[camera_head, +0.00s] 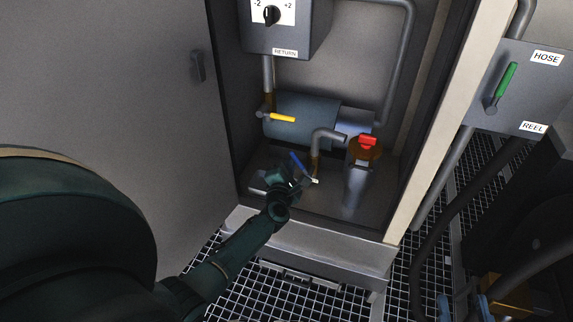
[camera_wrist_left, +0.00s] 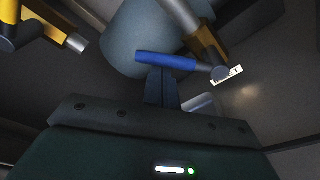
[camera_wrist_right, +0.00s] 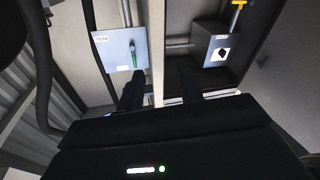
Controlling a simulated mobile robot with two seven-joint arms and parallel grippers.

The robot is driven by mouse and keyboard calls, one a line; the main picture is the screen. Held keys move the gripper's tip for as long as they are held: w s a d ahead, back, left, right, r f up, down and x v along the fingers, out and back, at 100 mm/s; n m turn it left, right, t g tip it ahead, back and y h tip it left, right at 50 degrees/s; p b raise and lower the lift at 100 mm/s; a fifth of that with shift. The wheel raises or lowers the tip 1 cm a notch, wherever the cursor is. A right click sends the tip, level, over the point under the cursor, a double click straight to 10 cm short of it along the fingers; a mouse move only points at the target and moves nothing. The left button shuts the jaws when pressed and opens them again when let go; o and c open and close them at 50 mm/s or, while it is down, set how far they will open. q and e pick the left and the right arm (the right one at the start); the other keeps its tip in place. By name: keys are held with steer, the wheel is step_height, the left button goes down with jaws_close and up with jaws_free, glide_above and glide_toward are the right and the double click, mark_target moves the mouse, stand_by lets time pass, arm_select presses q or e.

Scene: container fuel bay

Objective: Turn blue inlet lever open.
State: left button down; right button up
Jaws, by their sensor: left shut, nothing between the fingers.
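The blue inlet lever (camera_head: 299,163) sits low in the open cabinet, on a pipe near the cabinet floor. In the left wrist view the blue handle (camera_wrist_left: 165,60) lies nearly level, running left from its pivot beside a pipe. My left gripper (camera_head: 290,176) is at the lever, and its closed fingers (camera_wrist_left: 161,78) point up at the handle's underside. They seem to touch or nearly touch it; I cannot tell which. Nothing is between them. My right gripper (camera_wrist_right: 160,88) shows only in its own wrist view, fingers apart and empty.
A yellow lever (camera_head: 280,118) and a blue-grey cylinder (camera_head: 300,115) are above the blue lever. A red valve handle (camera_head: 367,142) stands to its right. A green lever (camera_head: 506,80) is on the HOSE/REEL box outside. The cabinet door (camera_head: 110,90) stands at left.

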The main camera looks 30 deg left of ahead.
mark_target(301, 162)
arm_select(q)
steer(key=m, duration=0.1)
steer(key=d+r+m+p, duration=0.1)
steer(key=d+m, duration=0.1)
steer(key=m, duration=0.1)
steer(key=shift+w+r+y, duration=0.25)
steer(key=shift+r+y, duration=0.05)
steer(key=shift+r, duration=0.1)
steer(key=shift+w+d+r+m+t+p, duration=0.15)
steer(key=shift+d+m+t+p, duration=0.35)
steer(key=shift+m, duration=0.7)
arm_select(e)
steer(key=shift+w+d+m+g+h, duration=0.35)
steer(key=shift+d+m+g+h, duration=0.2)
steer(key=shift+d+h, duration=0.3)
arm_select(q)
steer(key=shift+d+g, duration=0.15)
steer(key=shift+g, duration=0.15)
steer(key=shift+r, duration=0.1)
